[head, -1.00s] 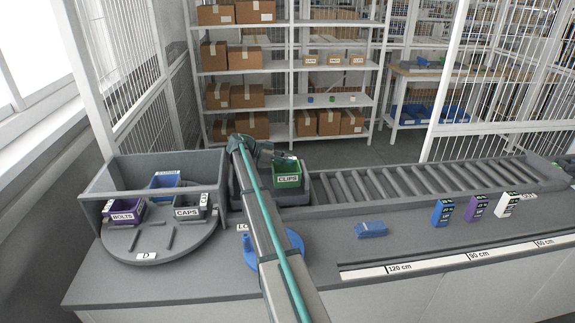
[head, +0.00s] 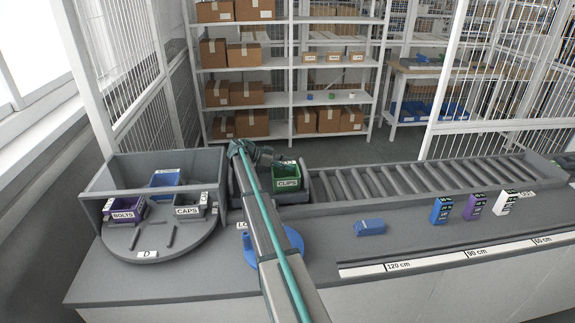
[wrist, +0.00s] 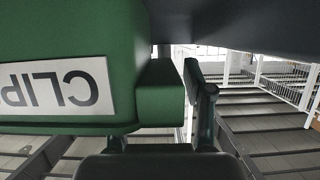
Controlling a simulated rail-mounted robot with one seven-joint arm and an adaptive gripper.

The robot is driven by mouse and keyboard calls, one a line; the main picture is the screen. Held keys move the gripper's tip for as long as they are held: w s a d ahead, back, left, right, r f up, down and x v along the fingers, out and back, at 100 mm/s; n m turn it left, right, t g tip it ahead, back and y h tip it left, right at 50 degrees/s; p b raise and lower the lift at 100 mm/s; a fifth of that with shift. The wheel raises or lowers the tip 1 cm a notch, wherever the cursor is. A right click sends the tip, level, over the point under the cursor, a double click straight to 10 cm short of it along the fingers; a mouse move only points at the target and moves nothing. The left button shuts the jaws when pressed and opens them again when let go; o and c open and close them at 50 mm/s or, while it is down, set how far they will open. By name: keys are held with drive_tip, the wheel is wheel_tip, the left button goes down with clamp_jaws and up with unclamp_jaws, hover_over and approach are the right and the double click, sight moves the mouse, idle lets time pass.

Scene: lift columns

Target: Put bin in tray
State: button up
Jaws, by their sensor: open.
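The green bin labelled CLIPS (head: 286,182) stands upright and appears to sit within the grey tray (head: 305,190) at the left end of the roller conveyor. My arm hides the left part of the tray. My gripper (head: 268,157) is at the bin's upper left back side in the head view. In the wrist view the green bin (wrist: 60,35) fills the left side, its label upside down. One dark finger (wrist: 194,85) shows just right of the bin's green edge block, with a small gap. The other finger is not clearly visible. The gripper is open.
A round grey turntable (head: 150,240) at left holds a purple BOLTS bin (head: 125,210), a blue bin (head: 165,180) and a grey CAPS bin (head: 190,207). A blue block (head: 370,227) and several small boxes stand right. A blue round object (head: 250,250) is partly behind my arm.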

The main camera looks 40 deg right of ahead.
drive_tip(key=shift+w+a, duration=0.1)
drive_tip(key=b+v, duration=0.3)
drive_tip(key=v, duration=0.4)
drive_tip(key=shift+a+r, duration=0.15)
